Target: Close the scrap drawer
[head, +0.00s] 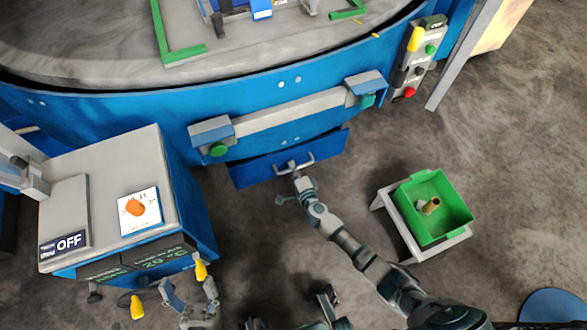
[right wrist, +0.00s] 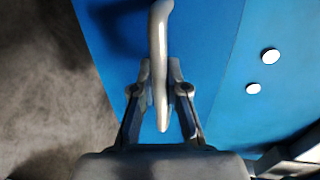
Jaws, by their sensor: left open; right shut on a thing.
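The scrap drawer (head: 250,172) shows as a blue front panel low under the round blue machine. Its pale bar handle (head: 307,161) stands out from the panel. My right gripper (head: 296,175) is at the handle, its arm reaching up from the lower right. In the right wrist view, the fingers of my right gripper (right wrist: 160,90) are shut around the handle bar (right wrist: 160,35), with the blue panel (right wrist: 205,50) behind. The drawer's inside is hidden, and how far it stands out is unclear. My left gripper (head: 190,285) is open and empty at the lower left, apart from the drawer.
A grey-topped cabinet (head: 110,170) with an OFF display stands left of the drawer. A green bin (head: 460,212) holding a small cylindrical piece sits on a low stand at right. A button panel (head: 415,60) is at upper right. Grey floor (head: 385,150) lies open between drawer and bin.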

